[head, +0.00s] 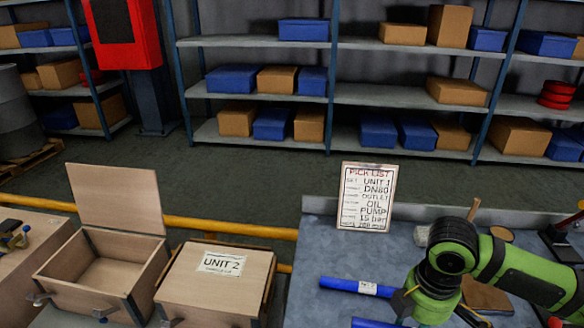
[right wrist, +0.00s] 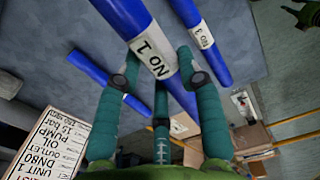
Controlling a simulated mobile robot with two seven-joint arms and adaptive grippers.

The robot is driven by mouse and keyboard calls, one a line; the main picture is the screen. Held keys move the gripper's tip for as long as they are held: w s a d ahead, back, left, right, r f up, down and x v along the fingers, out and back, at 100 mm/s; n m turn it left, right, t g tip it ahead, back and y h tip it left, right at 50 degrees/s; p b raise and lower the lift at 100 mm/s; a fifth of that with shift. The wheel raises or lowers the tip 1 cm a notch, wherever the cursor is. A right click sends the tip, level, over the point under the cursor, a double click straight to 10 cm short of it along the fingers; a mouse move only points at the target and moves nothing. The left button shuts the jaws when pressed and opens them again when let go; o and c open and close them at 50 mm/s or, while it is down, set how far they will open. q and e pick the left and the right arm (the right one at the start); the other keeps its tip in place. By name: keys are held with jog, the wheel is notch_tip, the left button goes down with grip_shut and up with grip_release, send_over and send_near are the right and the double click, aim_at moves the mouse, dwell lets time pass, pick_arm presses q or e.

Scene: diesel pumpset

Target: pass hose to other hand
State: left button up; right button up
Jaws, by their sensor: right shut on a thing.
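A third blue hose (right wrist: 85,65) lies further left on the grey surface. In the head view, my right gripper (head: 400,300) is low over the grey bench, partly hidden by its own arm. A blue hose with a white label (head: 340,285) reaches left from it, and another blue hose (head: 368,322) is cut by the bottom edge. My left gripper is out of view.
A pick list sign (head: 365,195) stands at the bench's back. Left of the bench are a closed wooden UNIT 2 box (head: 190,290) and an open wooden box (head: 140,245). A yellow rail (head: 225,226) runs behind them. The bench's left back area (head: 315,245) is clear.

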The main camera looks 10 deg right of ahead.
aim_at(368, 325)
jog(key=a+r+m, duration=0.1)
jog(key=a+m, duration=0.1)
jog(key=m, duration=0.1)
jog(key=w+a+r+m, duration=0.1)
jog(key=m, duration=0.2)
jog(key=a+r+m, duration=0.1)
jog(key=a+m, duration=0.1)
jog(key=m, duration=0.1)
jog(key=shift+w+a, duration=0.3)
jog(key=a+m, duration=0.1)
jog(key=m, duration=0.1)
jog(key=a+r+m, duration=0.1)
jog(key=m, duration=0.1)
jog(key=shift+w+a+r+m, duration=0.15)
jog(key=shift+w+r+m, duration=0.05)
jog(key=shift+m, duration=0.2)
